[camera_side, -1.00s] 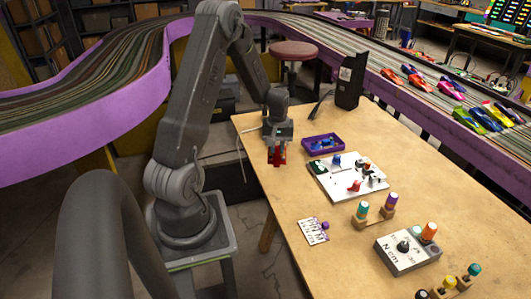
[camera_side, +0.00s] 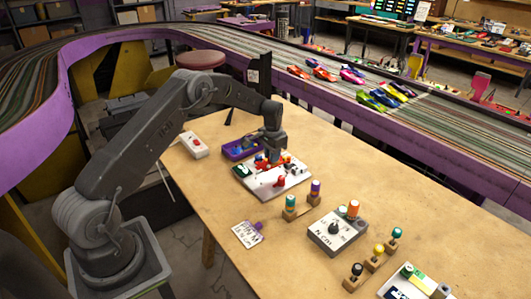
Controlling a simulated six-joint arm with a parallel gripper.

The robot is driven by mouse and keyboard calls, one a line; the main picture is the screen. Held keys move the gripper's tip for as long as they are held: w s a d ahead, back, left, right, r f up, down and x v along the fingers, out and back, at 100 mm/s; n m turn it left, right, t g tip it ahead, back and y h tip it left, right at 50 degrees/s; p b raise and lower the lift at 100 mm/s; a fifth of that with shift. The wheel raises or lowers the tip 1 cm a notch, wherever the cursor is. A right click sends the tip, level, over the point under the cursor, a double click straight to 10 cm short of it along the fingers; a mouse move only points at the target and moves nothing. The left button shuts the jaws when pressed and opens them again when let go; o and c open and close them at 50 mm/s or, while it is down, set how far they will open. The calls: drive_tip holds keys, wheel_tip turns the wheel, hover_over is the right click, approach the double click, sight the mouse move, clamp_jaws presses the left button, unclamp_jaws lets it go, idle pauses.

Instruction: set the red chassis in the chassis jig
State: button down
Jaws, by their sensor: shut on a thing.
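The white chassis jig (camera_side: 266,190) lies on the table, with small red, blue and dark fittings on it. My gripper (camera_side: 272,153) is over the jig's far part, pointing down. It is shut on the red chassis (camera_side: 262,163), of which only a small red patch shows under the fingers. The fingers and the fittings hide the rest. I cannot tell whether the chassis touches the jig or hangs just above it.
A purple tray (camera_side: 233,153) stands just behind the jig. A white box with a red button (camera_side: 195,145) is at the left.

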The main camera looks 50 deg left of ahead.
hover_over(272, 175)
drive_tip(key=shift+f, duration=2.05)
drive_tip(key=shift+f, duration=0.95)
idle(0.4)
drive_tip(key=c, duration=1)
unclamp_jaws()
